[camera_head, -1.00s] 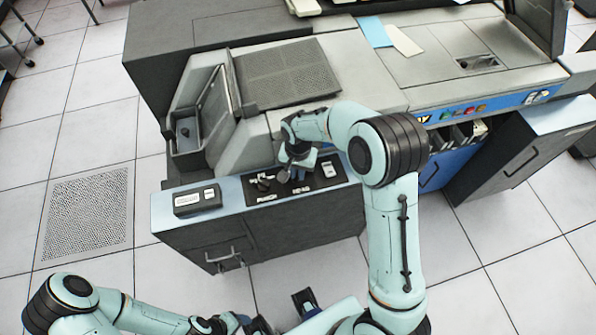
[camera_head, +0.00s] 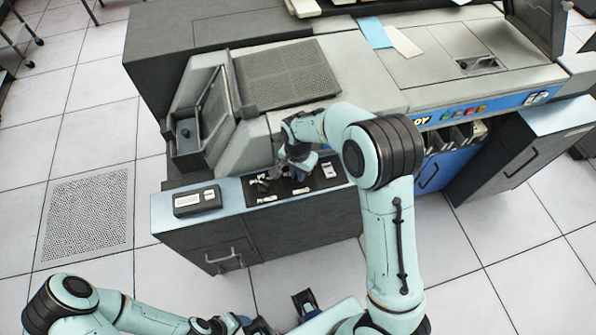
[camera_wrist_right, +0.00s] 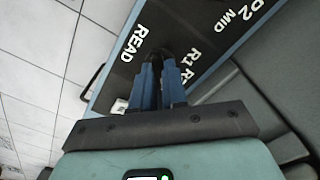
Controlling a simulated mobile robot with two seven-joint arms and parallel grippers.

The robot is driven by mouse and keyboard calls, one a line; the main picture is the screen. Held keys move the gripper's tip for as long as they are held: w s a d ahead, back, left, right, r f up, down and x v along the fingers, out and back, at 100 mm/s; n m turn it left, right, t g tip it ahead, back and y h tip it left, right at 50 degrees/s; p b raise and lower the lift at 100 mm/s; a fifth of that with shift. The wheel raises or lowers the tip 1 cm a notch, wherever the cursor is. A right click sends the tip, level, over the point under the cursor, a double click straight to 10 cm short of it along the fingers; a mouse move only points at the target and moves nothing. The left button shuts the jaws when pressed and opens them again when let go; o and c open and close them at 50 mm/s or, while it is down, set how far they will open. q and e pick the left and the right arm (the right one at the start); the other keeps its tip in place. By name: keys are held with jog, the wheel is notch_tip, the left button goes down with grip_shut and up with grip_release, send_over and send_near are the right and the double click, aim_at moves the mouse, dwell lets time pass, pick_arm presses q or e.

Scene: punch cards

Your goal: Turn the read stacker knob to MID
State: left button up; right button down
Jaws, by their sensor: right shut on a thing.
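The read stacker knob (camera_wrist_right: 170,58) is a small dark shape between the blue fingers of my right gripper (camera_wrist_right: 160,85) in the right wrist view. These fingers are shut on it and hide most of it. The white READ label is left of the fingers; R1 and MID labels are to the right. In the head view, my right gripper (camera_head: 288,172) reaches down onto the black knob panel (camera_head: 328,178), hiding the read knob. The dark punch knob (camera_head: 262,185) is just left of it. My left arm is low at the left; its finger state is unclear.
A small grey box with light buttons (camera_head: 198,200) sits left of the knob panel on the light blue ledge. A grey machine cover (camera_head: 285,75) rises behind. The tiled floor (camera_head: 85,110) at the left is clear.

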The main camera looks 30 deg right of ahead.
jog(key=c, duration=1.2)
grip_release()
jog(key=shift+o, duration=0.2)
notch_tip(320, 180, up, 14)
jog(key=p, duration=0.1)
jog(key=shift+f, duration=0.25)
